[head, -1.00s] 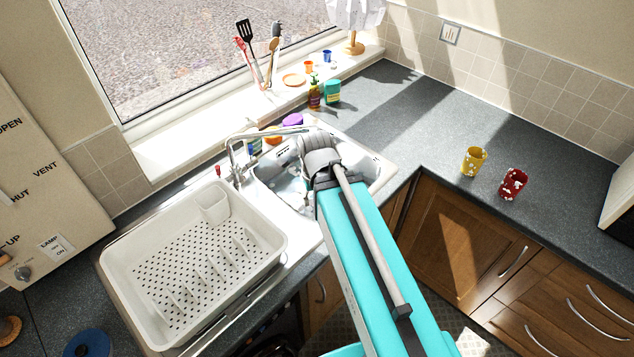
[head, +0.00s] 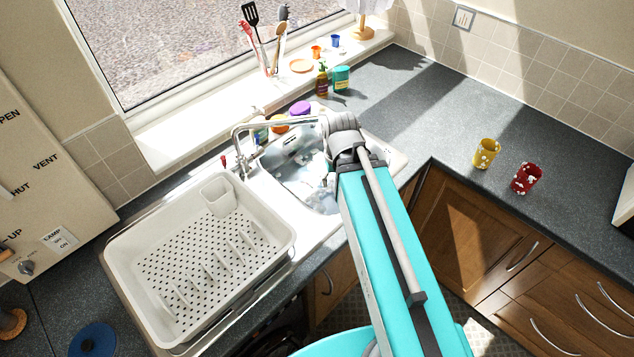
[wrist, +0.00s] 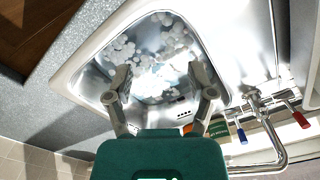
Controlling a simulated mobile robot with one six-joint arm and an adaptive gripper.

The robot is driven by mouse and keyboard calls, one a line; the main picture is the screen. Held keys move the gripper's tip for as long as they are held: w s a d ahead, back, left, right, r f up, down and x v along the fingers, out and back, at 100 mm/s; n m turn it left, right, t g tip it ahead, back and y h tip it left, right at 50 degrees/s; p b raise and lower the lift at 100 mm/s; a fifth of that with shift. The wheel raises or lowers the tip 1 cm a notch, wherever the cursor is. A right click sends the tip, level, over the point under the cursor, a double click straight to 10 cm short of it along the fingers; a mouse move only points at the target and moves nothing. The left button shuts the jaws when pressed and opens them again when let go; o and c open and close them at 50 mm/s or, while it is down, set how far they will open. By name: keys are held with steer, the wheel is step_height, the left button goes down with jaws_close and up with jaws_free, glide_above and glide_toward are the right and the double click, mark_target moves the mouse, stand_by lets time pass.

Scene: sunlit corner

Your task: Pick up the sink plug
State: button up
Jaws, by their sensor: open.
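The sink (head: 377,163) is a steel basin with white foam and bubbles in it, and it also shows in the wrist view (wrist: 93,88). I cannot make out the sink plug in either view; foam and glare cover much of the basin floor. My gripper (wrist: 159,78) is open and empty over the basin, with its two fingers spread apart and the foam visible between and beyond them. In the head view my arm hides the fingers and the right part of the basin.
A chrome tap (head: 243,150) stands at the sink's back left, its spout reaching over the basin. A white dish rack (head: 120,253) fills the drainer at left. Bottles and a purple item (head: 299,108) stand behind the sink. Yellow (head: 486,154) and red (head: 526,178) mugs stand on the right counter.

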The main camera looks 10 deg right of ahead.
steer(key=w+d+f+n+b, duration=0.2)
steer(key=w+f+n+b, duration=0.55)
steer(key=w, duration=0.45)
steer(key=n+y+b, duration=0.2)
steer(key=n+b, duration=0.6)
steer(key=b, duration=0.1)
glide_above(319, 177)
steer(key=d, duration=0.2)
step_height(319, 177, down, 9)
steer(key=shift+w, duration=0.15)
steer(key=shift+r, duration=0.15)
steer(key=f+b, duration=0.2)
steer(key=f, duration=0.1)
steer(key=a+f+b, duration=0.1)
steer(key=f+b, duration=0.1)
steer(key=b, duration=0.1)
steer(key=f+b, duration=0.3)
steer(key=shift+w+a+f, duration=0.1)
steer(key=shift+a+f, duration=0.05)
steer(key=shift+f, duration=0.15)
steer(key=shift+f, duration=0.15)
steer(key=f+b, duration=0.4)
steer(key=b, duration=0.1)
steer(key=shift+a+f, duration=0.35)
steer(key=shift+f, duration=0.05)
